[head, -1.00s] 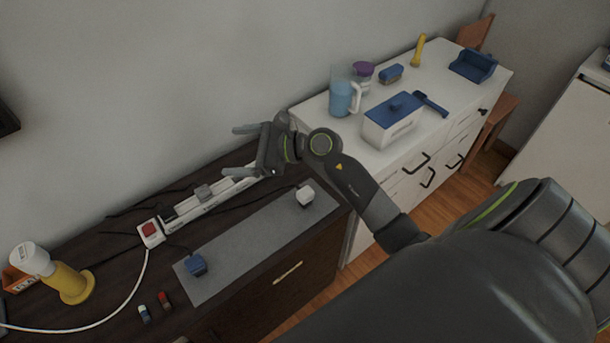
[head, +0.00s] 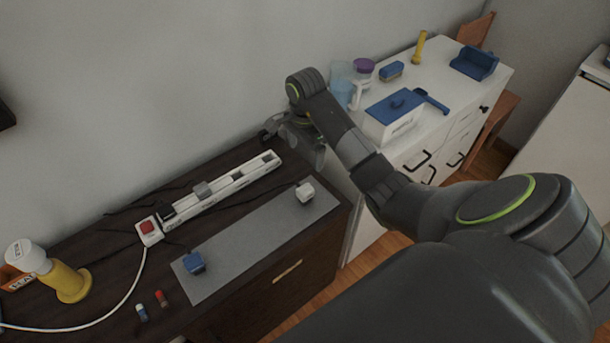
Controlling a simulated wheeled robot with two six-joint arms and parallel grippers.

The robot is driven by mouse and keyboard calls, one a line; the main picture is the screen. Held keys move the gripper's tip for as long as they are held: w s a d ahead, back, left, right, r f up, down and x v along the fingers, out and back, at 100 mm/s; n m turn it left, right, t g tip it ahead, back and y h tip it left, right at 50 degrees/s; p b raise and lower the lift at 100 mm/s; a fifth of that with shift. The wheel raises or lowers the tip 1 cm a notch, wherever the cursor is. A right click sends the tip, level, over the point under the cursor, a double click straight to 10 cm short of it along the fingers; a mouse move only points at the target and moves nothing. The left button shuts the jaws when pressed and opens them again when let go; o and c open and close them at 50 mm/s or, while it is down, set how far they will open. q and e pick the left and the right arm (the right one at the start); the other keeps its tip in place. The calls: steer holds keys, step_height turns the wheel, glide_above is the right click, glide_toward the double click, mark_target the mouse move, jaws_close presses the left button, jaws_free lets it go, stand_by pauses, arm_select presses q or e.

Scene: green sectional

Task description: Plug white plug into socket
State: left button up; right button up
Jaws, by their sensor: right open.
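The white plug (head: 305,192) sits on the right end of a grey mat (head: 246,238) on the dark cabinet top. The white power strip (head: 232,184) with its sockets lies behind the mat along the wall side; a grey plug (head: 202,190) sits on it and a red switch (head: 147,227) is at its left end. My right gripper (head: 294,144) is open and empty, above the cabinet's far right end, behind and apart from the white plug, with its fingers pointing down. My left gripper is out of view.
A blue plug (head: 194,262) lies on the mat's left end. The white dresser (head: 440,122) on the right bears a lidded box (head: 394,116), a pitcher, a brush and a blue tray.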

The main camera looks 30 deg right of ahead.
mark_target(303, 187)
step_height(303, 187, down, 11)
steer(key=b, duration=0.9)
steer(key=shift+a+b, duration=0.1)
steer(key=shift+b, duration=0.25)
steer(key=shift+f, duration=0.2)
steer(key=f, duration=0.1)
steer(key=f+p, duration=0.1)
steer(key=f, duration=0.1)
steer(key=shift+s+a+f, duration=0.1)
steer(key=shift+a+f, duration=0.15)
steer(key=shift+a, duration=0.15)
steer(key=shift+f, duration=0.65)
steer(key=shift+r, duration=0.1)
steer(key=c, duration=1)
